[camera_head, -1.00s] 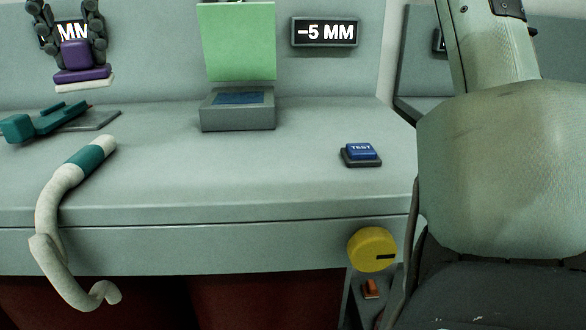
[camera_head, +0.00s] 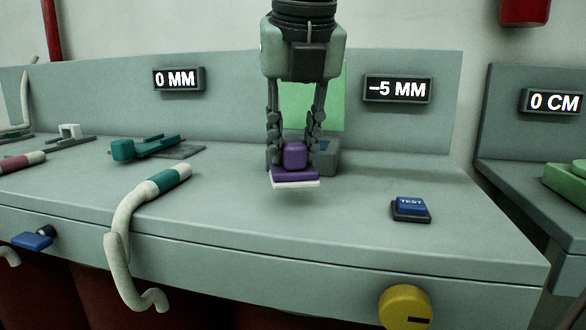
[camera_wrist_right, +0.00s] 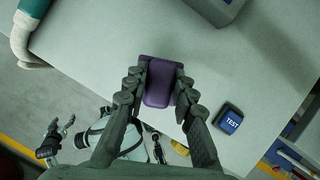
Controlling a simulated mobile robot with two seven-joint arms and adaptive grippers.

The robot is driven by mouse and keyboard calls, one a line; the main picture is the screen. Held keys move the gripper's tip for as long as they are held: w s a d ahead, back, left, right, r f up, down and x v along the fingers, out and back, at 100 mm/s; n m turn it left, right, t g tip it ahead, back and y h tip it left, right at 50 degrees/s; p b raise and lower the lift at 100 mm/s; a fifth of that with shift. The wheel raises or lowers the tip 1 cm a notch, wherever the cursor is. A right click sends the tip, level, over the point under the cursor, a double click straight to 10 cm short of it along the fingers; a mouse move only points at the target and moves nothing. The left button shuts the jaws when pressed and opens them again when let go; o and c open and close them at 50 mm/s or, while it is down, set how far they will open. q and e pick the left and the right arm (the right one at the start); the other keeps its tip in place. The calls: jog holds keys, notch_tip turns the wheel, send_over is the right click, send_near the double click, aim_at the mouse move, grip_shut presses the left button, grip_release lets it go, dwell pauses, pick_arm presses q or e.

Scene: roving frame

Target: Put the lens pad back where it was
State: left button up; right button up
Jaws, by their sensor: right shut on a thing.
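The lens pad looks like a purple block on a thin white layer (camera_head: 294,175); naming it the lens pad is my reading. My right gripper (camera_head: 293,155) is shut on its purple grip, pointing down, and holds it above the bench (camera_head: 230,215). In the right wrist view the purple pad (camera_wrist_right: 158,82) sits between the two fingers. Behind it, a grey box with a blue window (camera_head: 327,158) and an upright green panel (camera_head: 335,95) are partly hidden. What seems to be my left gripper (camera_wrist_right: 57,132) is small at the lower left of the wrist view.
A teal clamp-like device (camera_head: 150,147) on a grey plate and a white hose with a teal band (camera_head: 125,215) are to the left. A blue TEST button (camera_head: 411,206) is to the right. A yellow knob (camera_head: 405,308) is on the bench front. Displays read 0 MM (camera_head: 178,79) and -5 MM (camera_head: 397,89).

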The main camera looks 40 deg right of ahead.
aim_at(293, 170)
notch_tip(293, 170, down, 4)
jog(key=shift+r, duration=0.2)
pick_arm(q)
jog(key=shift+f, duration=0.15)
pick_arm(e)
jog(key=shift+f, duration=0.1)
jog(key=o, duration=0.9)
jog(key=shift+o, duration=0.6)
pick_arm(q)
jog(key=shift+r, duration=0.55)
jog(key=shift+s+f, duration=0.1)
